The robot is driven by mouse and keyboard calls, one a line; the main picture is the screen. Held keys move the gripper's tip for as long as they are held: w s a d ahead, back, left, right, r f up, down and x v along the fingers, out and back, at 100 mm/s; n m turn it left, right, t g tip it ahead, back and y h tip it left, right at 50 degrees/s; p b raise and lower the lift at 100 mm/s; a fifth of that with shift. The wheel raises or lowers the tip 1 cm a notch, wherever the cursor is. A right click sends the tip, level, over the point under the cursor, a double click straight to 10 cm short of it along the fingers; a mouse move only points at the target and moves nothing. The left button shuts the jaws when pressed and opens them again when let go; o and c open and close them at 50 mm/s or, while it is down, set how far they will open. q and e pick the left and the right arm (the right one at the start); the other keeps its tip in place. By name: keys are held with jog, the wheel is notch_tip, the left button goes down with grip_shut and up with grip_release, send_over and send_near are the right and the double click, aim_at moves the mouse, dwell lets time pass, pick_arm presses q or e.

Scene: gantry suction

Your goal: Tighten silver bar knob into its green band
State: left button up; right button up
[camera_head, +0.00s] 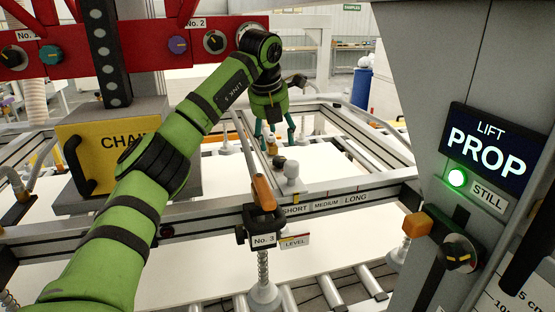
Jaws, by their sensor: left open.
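My left arm comes in from the lower left, and my left gripper (275,132) points down over the gantry frame, its teal fingers apart. Small fittings, one with an orange part, show just below and between the fingers, too small to tell apart. I cannot tell whether the fingers touch any of them. A pale silver knob-like fitting (292,172) stands upright on the rail, nearer to me than the gripper and apart from it. I cannot make out a green band, nor be sure which fitting is the silver bar knob. My right gripper is not in view.
The front crossbar (390,190) carries a SHORT, MEDIUM, LONG label and an orange-handled No. 3 clamp (262,195). A red panel (130,40) with dials is upper left, above a yellow box (95,150). A grey LIFT PROP column (440,90) stands right. Rollers (330,290) lie below.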

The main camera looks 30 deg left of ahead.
aim_at(279, 159)
pick_arm(q)
jog(key=shift+w+d+f+n+p, duration=0.2)
jog(key=shift+f+n+p, duration=0.1)
jog(key=shift+f+n, duration=0.45)
jog(key=x, duration=0.1)
jog(key=p+x, duration=0.1)
jog(key=x, duration=0.1)
jog(key=p+x, duration=0.1)
jog(key=shift+w+a+f, duration=0.2)
jog(key=shift+a+f, duration=0.05)
jog(key=shift+a, duration=0.05)
jog(key=shift+w+f+p, duration=0.2)
jog(key=shift+f+p, duration=0.25)
jog(key=shift+f, duration=0.2)
jog(key=shift+f, duration=0.1)
jog(key=c, duration=1.1)
